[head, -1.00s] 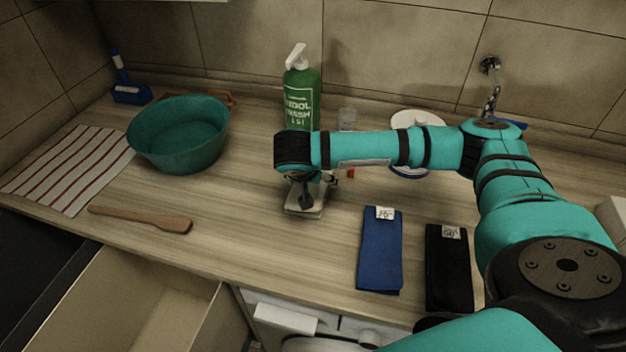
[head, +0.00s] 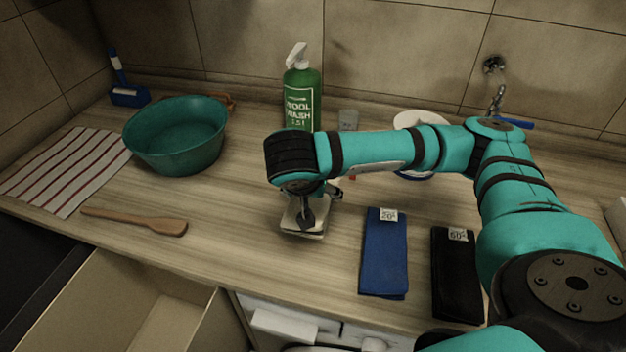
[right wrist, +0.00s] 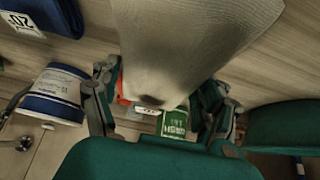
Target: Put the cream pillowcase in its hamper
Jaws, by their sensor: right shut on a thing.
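The cream pillowcase (head: 303,229) is a small folded cloth at the middle of the counter in the head view. My right gripper (head: 307,208) is shut on it, coming down from above. In the right wrist view the pillowcase (right wrist: 195,45) is a large pale cloth stretching away from between the fingers of the gripper (right wrist: 160,100). Whether it touches the counter is hard to tell. An open beige box-like bin (head: 112,297) stands below the counter front at lower left. No label shows on it. My left gripper is out of view.
Blue (head: 385,255) and black (head: 457,275) tagged cloths lie right of the pillowcase. A green wool-wash bottle (head: 303,100) stands behind. A teal basin (head: 177,135), striped towel (head: 68,170) and wooden paddle (head: 135,221) are at left. A tap (head: 497,95) is at the back wall.

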